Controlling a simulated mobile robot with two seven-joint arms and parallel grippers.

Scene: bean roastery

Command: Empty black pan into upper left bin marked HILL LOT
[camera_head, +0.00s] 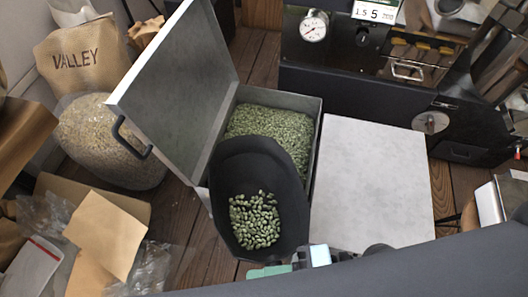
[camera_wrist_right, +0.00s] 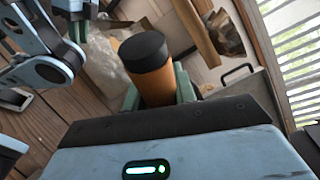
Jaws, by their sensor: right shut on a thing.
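The black pan (camera_head: 263,165) is a deep scoop with green beans (camera_head: 254,220) lying in its near half. My right gripper (camera_head: 292,264) is at its near end, mostly hidden by my arm. In the right wrist view the gripper (camera_wrist_right: 158,92) is shut on the pan's orange-brown, black-capped handle (camera_wrist_right: 154,82). The pan's far end overlaps an open grey bin (camera_head: 312,112) holding green beans (camera_head: 268,128). No HILL LOT marking is readable. My left gripper seems to show at the top left of the wrist view (camera_wrist_right: 76,25); its jaws are unclear.
The bin's raised lid (camera_head: 175,95) with a black handle (camera_head: 130,140) stands left of the pan. A flat grey lid or panel (camera_head: 375,185) lies to the right. A VALLEY sack (camera_head: 85,55), clear bag (camera_head: 110,140) and cardboard (camera_head: 105,230) fill the left. A dark machine (camera_head: 385,85) stands behind.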

